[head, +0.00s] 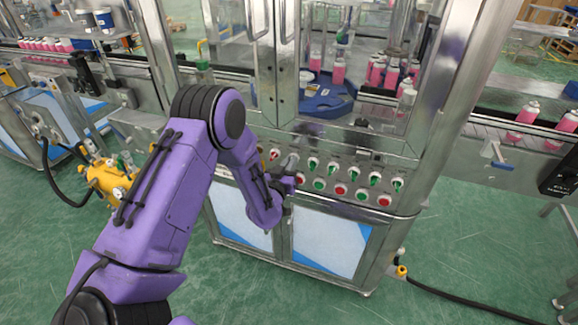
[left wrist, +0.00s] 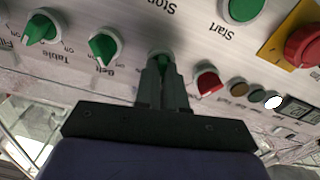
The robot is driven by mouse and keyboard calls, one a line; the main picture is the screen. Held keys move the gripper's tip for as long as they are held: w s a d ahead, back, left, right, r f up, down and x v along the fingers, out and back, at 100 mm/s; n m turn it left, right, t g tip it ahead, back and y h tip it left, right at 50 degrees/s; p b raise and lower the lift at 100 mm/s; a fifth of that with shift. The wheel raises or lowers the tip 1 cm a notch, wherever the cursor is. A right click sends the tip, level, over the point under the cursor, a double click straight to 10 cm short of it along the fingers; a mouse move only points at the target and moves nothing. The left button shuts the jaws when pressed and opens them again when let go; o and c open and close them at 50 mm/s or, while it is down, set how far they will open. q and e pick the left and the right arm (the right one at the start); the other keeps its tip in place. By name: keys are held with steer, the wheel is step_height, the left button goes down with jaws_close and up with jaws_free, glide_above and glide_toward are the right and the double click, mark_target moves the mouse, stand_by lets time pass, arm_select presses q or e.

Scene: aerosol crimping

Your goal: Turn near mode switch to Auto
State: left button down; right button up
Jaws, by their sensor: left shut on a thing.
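A green switch knob (left wrist: 160,57) on the silver control panel (head: 327,195) is between the fingertips of my left gripper (left wrist: 161,82) in the left wrist view. The gripper is shut on it, and the fingers cover most of the knob and its markings, so its setting cannot be told. In the head view my left gripper (head: 290,163) reaches the left part of the panel's upper row, beside a red knob (head: 274,154). My right gripper is not in view.
Green Belt (left wrist: 104,46) and Table (left wrist: 41,28) switches sit close beside the gripper. Green Start button (left wrist: 242,8) and a red button on yellow (left wrist: 305,45) are near. Pink bottles (head: 339,72) stand inside the machine above the panel.

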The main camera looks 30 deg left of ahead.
arm_select(q)
steer(key=shift+d+f+m+b, duration=0.1)
steer(key=shift+m+b, duration=0.6)
steer(key=shift+m, duration=1.2)
steer(key=shift+d+m+b, duration=0.1)
steer(key=shift+m+b, duration=0.55)
steer(key=shift+m, duration=1.55)
steer(key=c, duration=1.2)
jaws_free()
steer(key=b+v, duration=0.2)
steer(key=v, duration=0.8)
steer(key=shift+s, duration=0.25)
